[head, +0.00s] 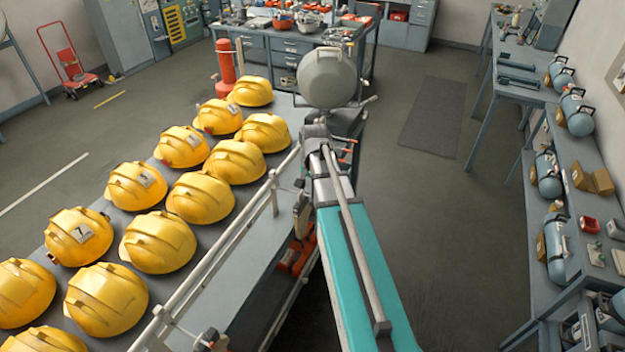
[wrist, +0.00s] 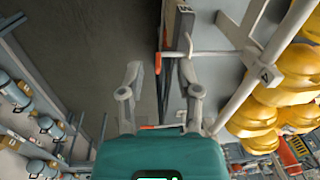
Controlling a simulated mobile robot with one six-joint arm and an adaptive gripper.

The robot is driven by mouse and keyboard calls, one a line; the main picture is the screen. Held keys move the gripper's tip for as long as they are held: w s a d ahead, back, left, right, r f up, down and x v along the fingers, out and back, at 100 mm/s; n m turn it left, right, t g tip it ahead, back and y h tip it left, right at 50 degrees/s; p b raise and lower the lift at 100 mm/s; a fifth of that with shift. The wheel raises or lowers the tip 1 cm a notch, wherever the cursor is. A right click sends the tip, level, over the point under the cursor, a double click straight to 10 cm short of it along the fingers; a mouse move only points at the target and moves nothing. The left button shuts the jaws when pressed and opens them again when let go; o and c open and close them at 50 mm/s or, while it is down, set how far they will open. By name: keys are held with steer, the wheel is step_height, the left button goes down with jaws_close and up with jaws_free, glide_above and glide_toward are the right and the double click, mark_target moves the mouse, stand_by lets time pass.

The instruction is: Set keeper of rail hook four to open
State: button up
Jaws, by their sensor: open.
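In the wrist view my gripper (wrist: 160,72) is open and empty, with its two grey fingers spread apart. A pale hook rod (wrist: 212,53) runs sideways from the rail side towards the space between the fingers. A small orange part (wrist: 158,62) at its end lies between the fingertips; it may be the keeper, but its position is unclear. A small marked plate (wrist: 265,72) sits by the rail (wrist: 243,92); its mark is too small to read surely.
Yellow helmets (head: 158,242) fill the bench (head: 235,300) left of the rail. A brownish item (head: 301,215) hangs beside the rail, close to my arm. A side shelf (head: 575,155) with blue-grey cylinders stands at the right.

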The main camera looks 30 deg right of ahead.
steer(key=w+d+r+m+p, duration=0.1)
steer(key=d+r+p, duration=0.2)
steer(key=r+p, duration=0.3)
step_height(320, 180, up, 2)
steer(key=shift+r+p, duration=0.1)
steer(key=shift+p, duration=0.2)
steer(key=shift+f, duration=0.25)
steer(key=f+b, duration=0.9)
steer(key=w+f+b, duration=0.1)
steer(key=f+b, duration=0.3)
steer(key=shift+a+f+b, duration=0.2)
steer(key=shift+a+b, duration=0.2)
stand_by(0.4)
